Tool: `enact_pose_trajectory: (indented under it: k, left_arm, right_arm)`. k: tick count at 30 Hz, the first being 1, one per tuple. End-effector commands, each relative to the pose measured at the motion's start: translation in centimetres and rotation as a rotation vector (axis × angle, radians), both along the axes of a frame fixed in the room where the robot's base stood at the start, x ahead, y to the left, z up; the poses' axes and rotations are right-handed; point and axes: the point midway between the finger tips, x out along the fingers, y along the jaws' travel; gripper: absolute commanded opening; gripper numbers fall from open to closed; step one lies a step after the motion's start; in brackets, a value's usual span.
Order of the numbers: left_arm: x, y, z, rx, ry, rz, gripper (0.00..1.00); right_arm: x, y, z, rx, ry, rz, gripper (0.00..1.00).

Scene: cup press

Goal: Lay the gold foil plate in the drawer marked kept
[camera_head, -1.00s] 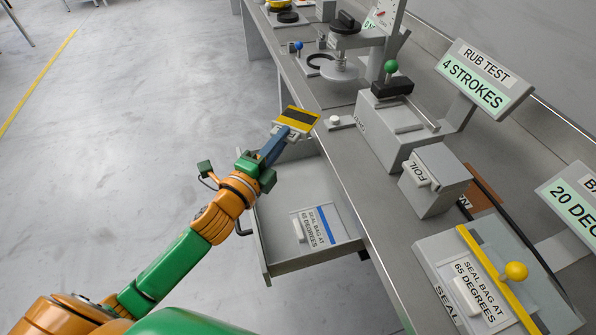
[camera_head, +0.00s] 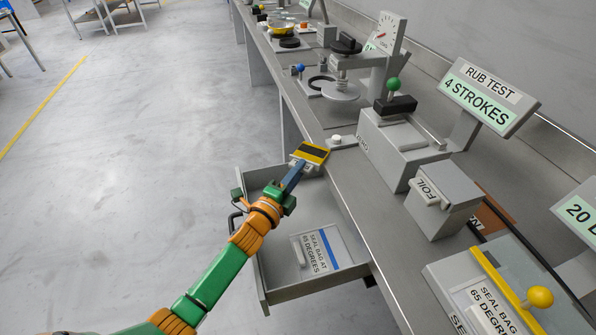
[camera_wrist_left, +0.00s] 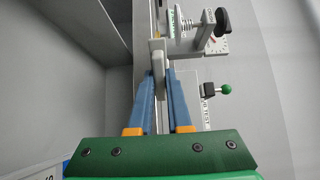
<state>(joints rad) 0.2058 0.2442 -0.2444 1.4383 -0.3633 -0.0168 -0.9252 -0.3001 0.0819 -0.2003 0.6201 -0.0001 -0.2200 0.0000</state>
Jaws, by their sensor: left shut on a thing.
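My left gripper (camera_head: 293,176) is shut on the foil plate (camera_head: 311,153), a gold plate with a dark band. The plate is in the air by the bench edge, near the far end of an open grey drawer (camera_head: 262,274). In the left wrist view the blue fingers (camera_wrist_left: 160,88) close on a pale grey grip (camera_wrist_left: 158,52), with the plate seen nearly edge-on. A card reading "SEAL BAG AT 65 DEGREES" (camera_head: 316,250) with a blue stripe lies in the drawer. The drawer's front marking is not visible. My right gripper is out of view.
The grey bench (camera_head: 352,206) runs along the drawer's right side. On it stand a box marked FOIL (camera_head: 442,203), a rub test machine with a green knob (camera_head: 396,125) and a sealer with a yellow bar (camera_head: 500,285). Open floor (camera_head: 150,160) lies to the left.

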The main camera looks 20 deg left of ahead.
Motion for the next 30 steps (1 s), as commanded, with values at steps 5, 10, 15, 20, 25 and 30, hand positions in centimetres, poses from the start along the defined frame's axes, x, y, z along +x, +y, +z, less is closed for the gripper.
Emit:
enact_pose_trajectory:
  k: [5, 10, 15, 20, 25, 30]
  left_arm:
    - [0.0, 0.0, -0.7, 0.0, 0.0, 0.0, 0.0]
    - [0.0, 0.0, -0.6, 0.0, 0.0, 0.0, 0.46]
    - [0.0, 0.0, -0.6, 0.0, 0.0, 0.0, 0.46]
    - [0.0, 0.0, -0.1, 0.0, 0.0, 0.0, 0.46]
    - [-1.6, 0.3, 0.5, 0.0, 0.004, 0.001, 0.46]
    - [-5.7, 1.1, 0.4, 0.0, 0.005, 0.0, 0.46]
  right_arm:
    - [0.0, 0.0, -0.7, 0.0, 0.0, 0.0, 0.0]
    - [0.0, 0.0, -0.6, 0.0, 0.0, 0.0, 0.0]
    - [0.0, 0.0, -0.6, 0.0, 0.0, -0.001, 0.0]
    - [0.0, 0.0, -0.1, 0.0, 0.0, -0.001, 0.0]
    - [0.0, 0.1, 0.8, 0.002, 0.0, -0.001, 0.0]
    - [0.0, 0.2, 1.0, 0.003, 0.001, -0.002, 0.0]
